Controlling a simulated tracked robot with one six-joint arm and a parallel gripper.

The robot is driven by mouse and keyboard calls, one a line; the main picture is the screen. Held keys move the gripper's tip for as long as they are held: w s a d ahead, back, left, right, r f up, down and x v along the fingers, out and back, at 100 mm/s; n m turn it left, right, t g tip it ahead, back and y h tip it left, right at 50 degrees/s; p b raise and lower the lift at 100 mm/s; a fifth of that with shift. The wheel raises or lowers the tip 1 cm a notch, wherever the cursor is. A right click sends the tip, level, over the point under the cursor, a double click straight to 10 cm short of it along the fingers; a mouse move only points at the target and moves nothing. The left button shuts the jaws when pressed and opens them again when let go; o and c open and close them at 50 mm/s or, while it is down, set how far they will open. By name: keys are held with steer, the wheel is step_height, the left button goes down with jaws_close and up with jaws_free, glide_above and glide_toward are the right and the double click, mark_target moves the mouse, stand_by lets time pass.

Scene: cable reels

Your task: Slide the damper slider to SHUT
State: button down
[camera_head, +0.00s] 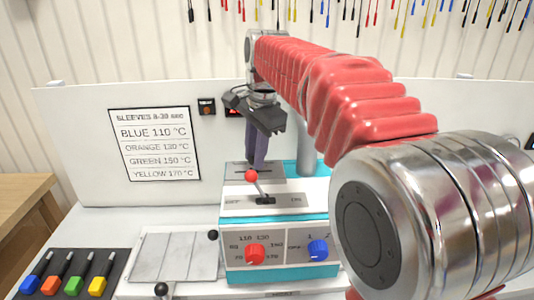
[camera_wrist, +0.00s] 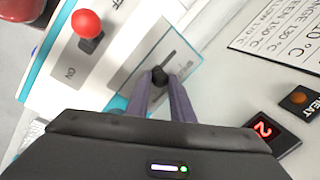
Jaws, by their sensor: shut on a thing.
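The damper slider (camera_wrist: 160,75) is a small black knob on a grey slotted plate (camera_wrist: 139,83) at the back of the machine's top. In the wrist view my gripper (camera_wrist: 161,84) has its two fingers shut on the knob. The slot runs from the knob toward the upper right of that view. The marks beside the slot are too small to read. In the head view my gripper (camera_head: 257,166) points down onto the plate from behind the red-ball lever, and the slider itself is not clearly seen there.
The red-ball lever (camera_head: 251,176) stands just in front of my fingers. The machine's front (camera_head: 284,247) has a red dial (camera_head: 255,253) and a blue dial (camera_head: 318,250). A grey pipe (camera_head: 306,150) rises right of my fingers. A sleeve chart (camera_head: 155,145) hangs on the white panel behind.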

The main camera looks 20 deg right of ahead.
steer(key=a, duration=0.4)
steer(key=shift+w, duration=0.4)
steer(key=shift+a, duration=0.1)
steer(key=c, duration=1.5)
jaws_free()
steer(key=shift+c, duration=0.2)
step_height(320, 180, up, 13)
steer(key=s+d, duration=0.1)
steer(key=s, duration=0.1)
steer(key=shift+s+r, duration=0.2)
steer(key=shift+s+d, duration=0.1)
steer(key=shift+d, duration=0.05)
